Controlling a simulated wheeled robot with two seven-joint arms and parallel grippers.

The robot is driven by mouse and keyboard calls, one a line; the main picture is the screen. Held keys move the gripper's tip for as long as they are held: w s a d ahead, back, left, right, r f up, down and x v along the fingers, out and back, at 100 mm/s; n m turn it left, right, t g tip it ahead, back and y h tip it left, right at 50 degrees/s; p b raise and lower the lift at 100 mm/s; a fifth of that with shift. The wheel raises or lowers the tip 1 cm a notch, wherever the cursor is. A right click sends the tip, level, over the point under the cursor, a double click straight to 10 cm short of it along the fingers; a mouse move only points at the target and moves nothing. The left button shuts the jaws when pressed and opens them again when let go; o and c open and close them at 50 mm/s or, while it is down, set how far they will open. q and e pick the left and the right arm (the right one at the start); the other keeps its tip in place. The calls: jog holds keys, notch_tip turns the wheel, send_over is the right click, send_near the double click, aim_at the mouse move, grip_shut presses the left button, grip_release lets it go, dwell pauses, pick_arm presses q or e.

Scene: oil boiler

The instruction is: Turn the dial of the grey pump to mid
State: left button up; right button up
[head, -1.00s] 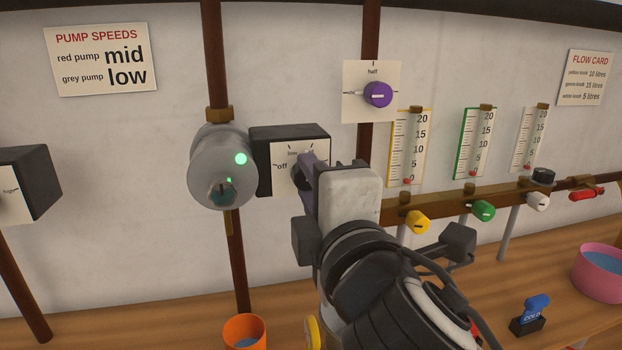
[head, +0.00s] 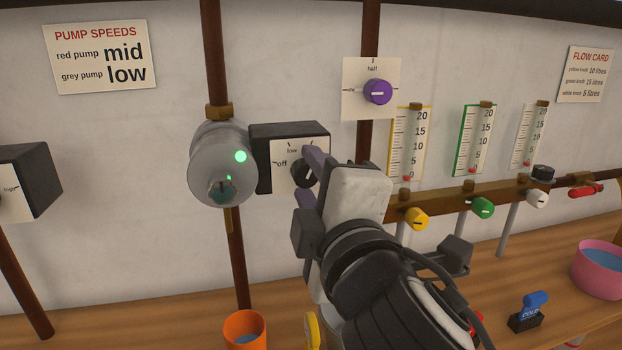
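The grey pump (head: 222,170) is a round grey body on a brown pipe, with a lit green light and a teal part on its front. Beside it is a black control box (head: 290,130) with a pale face marked "off" and "low". Its black dial (head: 302,174) is partly covered by my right gripper (head: 309,176). The gripper's purplish fingers look spread, one above and one below the dial; contact cannot be told. The dial's pointer is not clear, and the right part of the face is hidden. My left gripper is not in view.
A card (head: 100,58) reads red pump mid, grey pump low. A purple knob (head: 377,92) sits above right of the gripper. Yellow, green and white knobs line a brown rail (head: 450,205) at right. An orange cup (head: 245,328) stands on the counter below.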

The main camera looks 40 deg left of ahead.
jog(key=shift+o, duration=0.2)
jog(key=v, duration=1)
jog(key=shift+d+b, duration=0.15)
jog(key=shift+b, duration=0.15)
jog(key=w+d+f+m+g+h, duration=0.1)
jog(key=w+d+f+m+h, duration=0.3)
jog(key=d+f+m, duration=0.55)
jog(key=w+d+f+m+h, duration=0.35)
jog(key=d+f+m, duration=0.25)
jog(key=d+f, duration=0.6)
jog(key=s+d+f+m+g+h, duration=0.3)
jog(key=s+d+f+m+g, duration=0.1)
jog(key=s+d+f, duration=0.6)
jog(key=s+d+f+m+g+h, duration=0.35)
jog(key=s+d+f, duration=0.55)
jog(key=f, duration=0.4)
jog(key=w+a+f+t+y, duration=0.3)
jog(key=w+a+f+t, duration=0.2)
jog(key=f, duration=0.5)
jog(key=shift+a+m, duration=0.3)
jog(key=shift+a, duration=0.75)
